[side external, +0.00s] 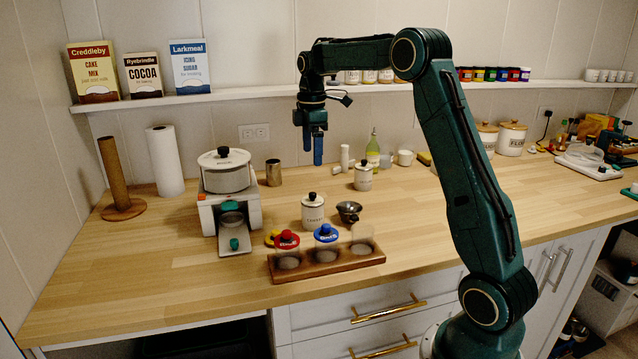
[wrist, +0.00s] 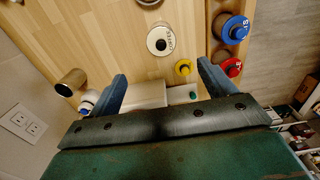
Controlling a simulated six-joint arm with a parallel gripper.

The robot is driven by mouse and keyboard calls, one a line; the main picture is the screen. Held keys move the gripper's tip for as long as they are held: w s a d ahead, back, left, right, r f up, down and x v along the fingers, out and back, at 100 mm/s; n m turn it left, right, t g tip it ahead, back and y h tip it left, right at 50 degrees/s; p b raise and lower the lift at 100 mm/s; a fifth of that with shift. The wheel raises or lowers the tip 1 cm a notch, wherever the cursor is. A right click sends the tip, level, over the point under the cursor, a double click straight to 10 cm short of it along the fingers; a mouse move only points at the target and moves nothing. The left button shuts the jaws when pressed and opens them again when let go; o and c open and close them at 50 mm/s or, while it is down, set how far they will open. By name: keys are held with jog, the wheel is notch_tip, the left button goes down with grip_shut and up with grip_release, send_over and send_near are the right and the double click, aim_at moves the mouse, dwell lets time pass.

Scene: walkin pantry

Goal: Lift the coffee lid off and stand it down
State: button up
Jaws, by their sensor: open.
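A white canister (side external: 313,214) with a white lid and black knob (side external: 312,197) stands on the counter, its dark label too small to read surely. In the wrist view its round lid (wrist: 160,41) shows from above, beyond the fingers. A second similar white canister (side external: 363,178) stands behind and to the right. The lid on the nearer canister looks seated. My gripper (side external: 313,160) hangs fingers down above the back of the counter, well above the canisters. In the wrist view my gripper (wrist: 161,82) is open with nothing held between its fingers.
A wooden rack (side external: 330,268) with red-lidded and blue-lidded jars stands in front. A metal bowl (side external: 349,211) is close right of the nearer canister. A white appliance (side external: 229,190) and metal cup (side external: 273,172) stand left. The counter is clear at front left and right of the rack.

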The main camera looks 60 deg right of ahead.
send_over(313, 193)
notch_tip(313, 193, down, 8)
jog(key=shift+w+r, duration=0.1)
jog(key=shift+r, duration=0.1)
jog(key=shift+f, duration=0.15)
jog(key=shift+f, duration=2.45)
jog(key=c, duration=1.1)
